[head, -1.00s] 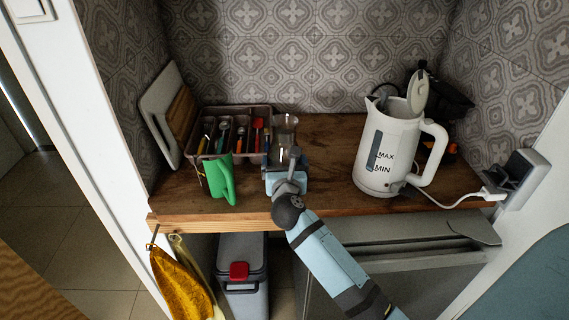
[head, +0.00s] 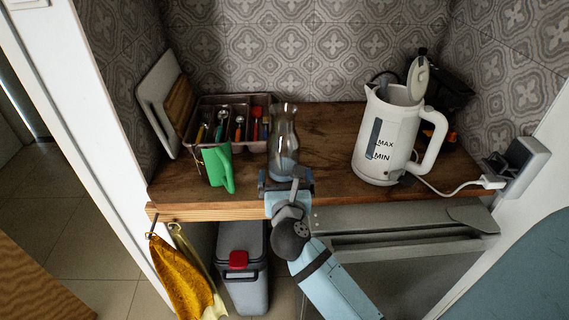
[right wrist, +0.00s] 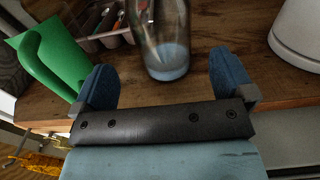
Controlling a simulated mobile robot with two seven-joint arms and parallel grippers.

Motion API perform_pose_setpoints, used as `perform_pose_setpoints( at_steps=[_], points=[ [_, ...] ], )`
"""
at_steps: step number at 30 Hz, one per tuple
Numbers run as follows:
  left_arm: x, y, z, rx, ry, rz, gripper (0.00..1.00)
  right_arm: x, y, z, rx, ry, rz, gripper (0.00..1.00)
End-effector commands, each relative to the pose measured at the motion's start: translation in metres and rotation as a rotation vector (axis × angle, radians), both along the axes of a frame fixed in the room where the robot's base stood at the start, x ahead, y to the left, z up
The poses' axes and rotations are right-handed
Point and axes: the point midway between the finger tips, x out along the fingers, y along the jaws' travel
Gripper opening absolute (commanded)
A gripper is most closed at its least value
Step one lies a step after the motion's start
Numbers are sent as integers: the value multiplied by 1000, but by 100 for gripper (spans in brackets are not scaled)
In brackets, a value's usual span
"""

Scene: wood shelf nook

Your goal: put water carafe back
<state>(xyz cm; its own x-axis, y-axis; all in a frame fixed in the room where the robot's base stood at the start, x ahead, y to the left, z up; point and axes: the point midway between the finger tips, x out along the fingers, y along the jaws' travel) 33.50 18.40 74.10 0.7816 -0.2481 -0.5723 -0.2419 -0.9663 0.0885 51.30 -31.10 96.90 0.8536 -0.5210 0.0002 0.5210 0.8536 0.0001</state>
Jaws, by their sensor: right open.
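The water carafe (head: 284,135) is clear glass with a little bluish water at its base. It stands upright on the wooden shelf (head: 330,150), just right of the utensil tray. In the right wrist view the carafe (right wrist: 163,40) stands beyond the fingertips, centred between them and apart from both. My right gripper (head: 286,178) is open and empty at the shelf's front edge, in front of the carafe. Its two blue fingers (right wrist: 165,85) show wide apart. My left gripper is not in view.
A green pitcher (head: 218,167) stands close left of the gripper. Behind it is a utensil tray (head: 262,101). A white kettle (head: 385,140) with its lid up stands to the right. Bare shelf lies between carafe and kettle. A white board (head: 152,100) leans at the left wall.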

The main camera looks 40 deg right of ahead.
Motion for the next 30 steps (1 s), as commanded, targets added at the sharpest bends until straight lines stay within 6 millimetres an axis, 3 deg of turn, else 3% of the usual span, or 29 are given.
perform_pose_setpoints(
  at_steps=[5,8,11,16,20,24,27,30],
  points=[
    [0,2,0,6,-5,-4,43,-16,9,-1,-6,1,0,100],
    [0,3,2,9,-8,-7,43,-21,13,1,-96,9,15,100],
    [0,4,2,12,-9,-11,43,-27,23,3,-349,36,60,100],
    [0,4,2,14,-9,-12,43,-46,68,-13,-1083,144,215,100],
    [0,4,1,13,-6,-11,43,-70,111,-58,-1691,246,376,100],
    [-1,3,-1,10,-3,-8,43,-107,137,-128,-2313,342,586,100],
    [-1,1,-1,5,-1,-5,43,-136,139,-173,-2674,387,735,100],
    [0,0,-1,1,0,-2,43,-159,134,-205,-2929,411,858,100]
  ],
)
